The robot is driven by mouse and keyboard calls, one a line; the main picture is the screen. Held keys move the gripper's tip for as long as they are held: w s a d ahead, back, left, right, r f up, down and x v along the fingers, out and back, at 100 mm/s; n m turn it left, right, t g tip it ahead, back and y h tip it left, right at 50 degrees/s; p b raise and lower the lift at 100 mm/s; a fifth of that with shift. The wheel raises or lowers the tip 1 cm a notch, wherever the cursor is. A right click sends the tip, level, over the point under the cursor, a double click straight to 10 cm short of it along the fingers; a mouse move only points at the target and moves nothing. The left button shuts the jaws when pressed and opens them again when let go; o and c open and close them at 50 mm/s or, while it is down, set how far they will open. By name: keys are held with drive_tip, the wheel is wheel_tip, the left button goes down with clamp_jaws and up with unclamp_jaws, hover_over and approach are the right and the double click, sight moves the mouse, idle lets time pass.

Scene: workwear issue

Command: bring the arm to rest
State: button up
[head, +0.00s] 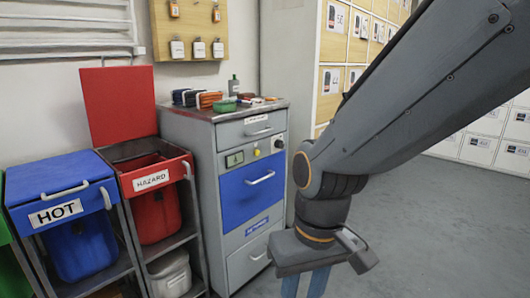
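My arm (415,100) reaches in from the upper right and bends down at its wrist. My gripper (305,284) hangs at the bottom edge, in front of and to the right of the grey cabinet. Its two bluish fingers point down with a gap between them. Nothing shows in the gap. The fingertips are cut off by the frame edge.
The grey cabinet (238,240) has a blue drawer and several small items on top. At left stand a blue HOT bin (60,195) and a red HAZARD bin (150,183) with its lid raised. Lockers (345,40) line the back. Floor (440,230) at right is clear.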

drive_tip(key=s+d+r+m+h+p, duration=0.1)
drive_tip(key=d+r+m+p, duration=0.3)
drive_tip(key=d+r+p, duration=0.9)
drive_tip(key=shift+s+d+r+p, duration=0.2)
drive_tip(key=shift+s+r+p, duration=0.45)
drive_tip(key=shift+r+p, duration=2.1)
